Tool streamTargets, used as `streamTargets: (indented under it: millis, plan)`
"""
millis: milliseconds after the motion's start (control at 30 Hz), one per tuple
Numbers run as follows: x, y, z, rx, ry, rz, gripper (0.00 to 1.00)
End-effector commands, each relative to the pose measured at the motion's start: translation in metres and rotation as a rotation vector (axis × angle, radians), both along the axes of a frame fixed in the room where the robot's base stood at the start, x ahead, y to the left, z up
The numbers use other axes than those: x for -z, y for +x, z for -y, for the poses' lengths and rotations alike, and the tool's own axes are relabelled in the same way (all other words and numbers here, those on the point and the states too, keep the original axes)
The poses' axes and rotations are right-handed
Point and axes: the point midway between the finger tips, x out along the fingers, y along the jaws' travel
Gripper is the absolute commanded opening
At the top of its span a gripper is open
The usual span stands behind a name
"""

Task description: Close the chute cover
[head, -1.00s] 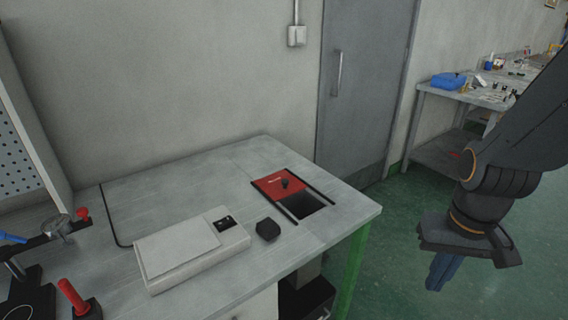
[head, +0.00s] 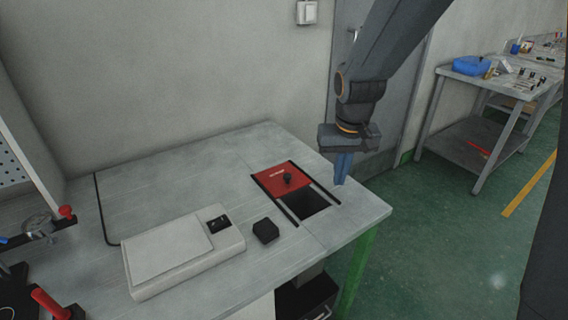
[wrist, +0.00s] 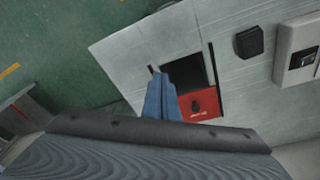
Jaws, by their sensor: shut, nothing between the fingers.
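The red chute cover (head: 277,180) with a black knob (head: 288,179) lies between two dark rails on the grey table. It covers the back part of the chute, and the dark square opening (head: 308,204) in front of it is uncovered. In the wrist view the red cover (wrist: 201,104) shows beside the opening (wrist: 186,70). My gripper (head: 343,170) has blue fingers pointing down, above the table's right side, to the right of the cover and apart from the knob. The fingers are shut and empty. They also show in the wrist view (wrist: 161,82), partly hiding the opening's edge and rail.
A white scale (head: 180,248) and a small black block (head: 265,231) stand left of the chute. Red-handled tools (head: 50,303) are at the far left. Another table (head: 490,85) with a blue item stands at the back right, with green floor between.

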Motion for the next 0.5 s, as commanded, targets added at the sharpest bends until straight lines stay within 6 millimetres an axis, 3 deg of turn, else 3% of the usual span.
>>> streamTargets:
  millis: [33,100,200,333,500]
  plan:
    - [-0.002,0.032,-0.023,-0.023,0.000,0.026,0.00]
    - [-0.006,0.071,-0.051,-0.039,0.006,0.062,0.00]
    - [-0.011,0.113,-0.087,-0.056,0.013,0.109,0.00]
    - [-0.014,0.147,-0.119,-0.070,0.022,0.147,0.00]
    - [-0.012,0.163,-0.133,-0.071,0.028,0.164,0.00]
